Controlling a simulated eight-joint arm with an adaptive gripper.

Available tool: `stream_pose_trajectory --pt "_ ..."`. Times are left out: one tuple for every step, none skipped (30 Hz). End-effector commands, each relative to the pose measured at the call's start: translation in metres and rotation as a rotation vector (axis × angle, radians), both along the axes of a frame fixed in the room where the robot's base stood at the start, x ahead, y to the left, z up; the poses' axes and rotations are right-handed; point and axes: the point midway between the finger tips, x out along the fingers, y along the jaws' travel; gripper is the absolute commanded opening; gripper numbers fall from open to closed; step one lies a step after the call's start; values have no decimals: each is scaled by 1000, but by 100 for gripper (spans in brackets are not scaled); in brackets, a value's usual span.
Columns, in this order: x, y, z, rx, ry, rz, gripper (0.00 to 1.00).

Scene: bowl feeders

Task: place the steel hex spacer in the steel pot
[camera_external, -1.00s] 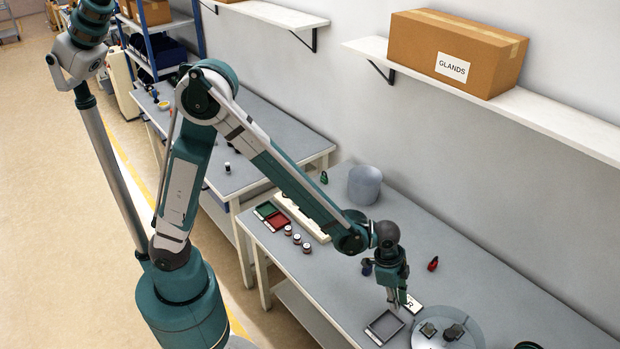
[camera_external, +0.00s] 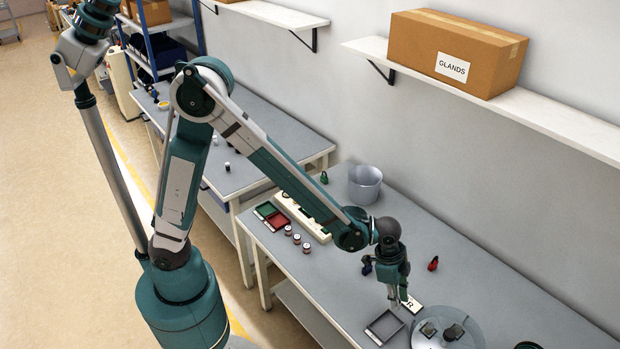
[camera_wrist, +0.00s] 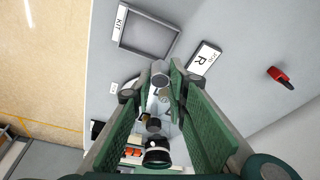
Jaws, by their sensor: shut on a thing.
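My gripper (camera_external: 393,298) is low over the near bench, beside the grey kit tray. In the wrist view my gripper (camera_wrist: 157,82) has its green-padded fingers closed around a small grey cylindrical piece, which I take to be the steel hex spacer (camera_wrist: 159,71). Its hex faces are too small to make out, and the spacer is not distinct in the external view. A grey open-topped round vessel, apparently the steel pot (camera_external: 364,184), stands at the back of the bench near the wall, well behind and left of my gripper.
The kit tray (camera_external: 385,327) and an R card (camera_external: 411,304) lie by my gripper. A round feeder (camera_external: 462,330) with dark pieces is to the right. A red item (camera_external: 433,264), small jars (camera_external: 297,239) and red and green bins (camera_external: 271,215) are on the bench. A shelf (camera_external: 560,118) overhangs behind.

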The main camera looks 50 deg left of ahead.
Motion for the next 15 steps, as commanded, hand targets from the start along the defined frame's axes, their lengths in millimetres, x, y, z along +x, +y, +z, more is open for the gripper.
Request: stream_pose_trajectory --pt "0 0 0 0 0 0 1" --pt "0 0 0 0 0 0 1" --pt "0 0 0 0 0 0 1" --pt "0 0 0 0 0 1 1" --pt "1 0 0 0 0 2 1" --pt "2 1 0 0 0 5 1" --pt "3 1 0 0 0 8 1" --pt "5 2 1 1 1 12 1" --pt "7 3 1 1 1 20 1" --pt "10 4 1 2 1 26 1" --pt "13 6 2 2 1 34 1" --pt "18 8 2 3 2 47 1" --pt "22 10 3 3 3 58 1" --pt "27 12 3 3 3 71 1" --pt "34 16 4 4 4 92 1"
